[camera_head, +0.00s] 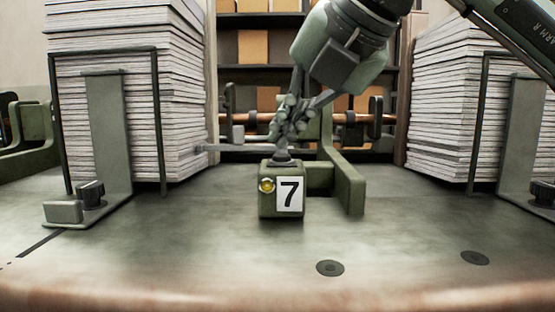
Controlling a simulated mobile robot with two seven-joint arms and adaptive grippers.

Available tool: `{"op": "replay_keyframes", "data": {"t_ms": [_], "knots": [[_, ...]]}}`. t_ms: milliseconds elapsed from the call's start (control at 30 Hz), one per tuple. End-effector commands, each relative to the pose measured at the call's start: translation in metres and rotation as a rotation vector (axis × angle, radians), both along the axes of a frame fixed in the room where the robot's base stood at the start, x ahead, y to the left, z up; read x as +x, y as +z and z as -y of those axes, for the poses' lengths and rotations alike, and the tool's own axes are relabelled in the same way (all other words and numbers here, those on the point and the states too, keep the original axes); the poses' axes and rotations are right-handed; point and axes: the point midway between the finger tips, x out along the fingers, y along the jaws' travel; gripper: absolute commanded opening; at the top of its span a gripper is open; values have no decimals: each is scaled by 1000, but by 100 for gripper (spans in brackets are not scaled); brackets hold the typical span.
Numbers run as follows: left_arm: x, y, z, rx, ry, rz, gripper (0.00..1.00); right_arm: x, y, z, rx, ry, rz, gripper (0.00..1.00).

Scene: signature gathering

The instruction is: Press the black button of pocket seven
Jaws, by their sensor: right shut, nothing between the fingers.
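The green box of pocket seven (267,205) stands in the middle of the table, with a white plate marked 7 (290,195) and a small yellow lamp (267,185) on its front. The black button (283,159) sits on top of the box. My right gripper (284,145) comes down from the upper right, shut and empty, with its fingertips directly above the button. I cannot tell whether the tips touch it. The fingers partly cover the area behind the button. My left gripper is not in view.
Tall paper stacks stand at the left (130,110) and right (440,120) behind dark wire frames. A green bracket (345,180) stands just right of and behind the box. Shelves with boxes (255,50) are behind. The table front (200,255) is clear apart from flat dark discs (330,268).

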Motion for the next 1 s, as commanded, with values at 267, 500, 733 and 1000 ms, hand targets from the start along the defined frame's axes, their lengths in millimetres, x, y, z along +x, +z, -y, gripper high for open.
{"op": "replay_keyframes", "data": {"t_ms": [267, 500, 733, 1000], "knots": [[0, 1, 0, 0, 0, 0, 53, 0, 3, 0, 1, -1, 0, 0], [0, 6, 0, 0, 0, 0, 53, 0, 12, 0, 1, -1, 2, 0], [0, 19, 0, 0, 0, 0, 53, 0, 36, 0, 2, -2, 1, 0], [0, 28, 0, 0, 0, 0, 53, 0, 54, 0, 1, 0, 0, 0]]}}
